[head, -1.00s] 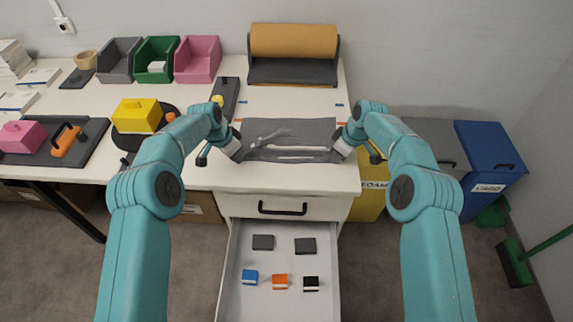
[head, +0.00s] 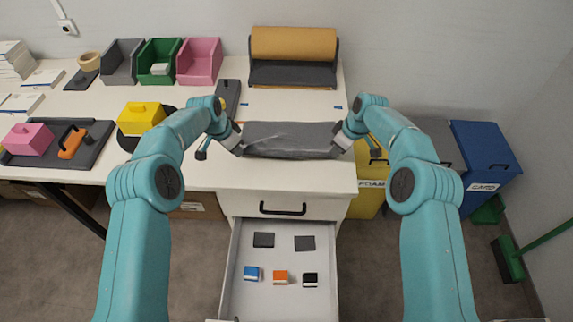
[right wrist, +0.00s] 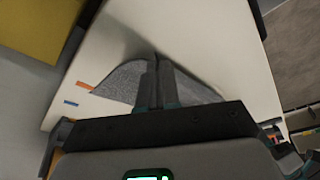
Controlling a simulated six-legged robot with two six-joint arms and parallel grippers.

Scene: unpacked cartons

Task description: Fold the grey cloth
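The grey cloth (head: 292,137) lies on the white worktop above the open drawer, as a narrow wide band with its near part lifted or bunched between my grippers. My left gripper (head: 240,149) is at its near left corner and seems shut on it. My right gripper (head: 338,147) is at the near right corner. In the right wrist view, the fingers of the right gripper (right wrist: 158,75) are close together with grey cloth (right wrist: 122,82) on both sides of them. The fingertips are small or partly hidden in the head view.
An open drawer (head: 255,300) with small blocks and dark pads juts out below the worktop (head: 290,178). A brown paper roll (head: 293,43) stands behind the cloth. A yellow block (head: 141,118) and bins are to the left. A yellow bin (head: 370,190) and a blue bin (head: 485,150) stand right.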

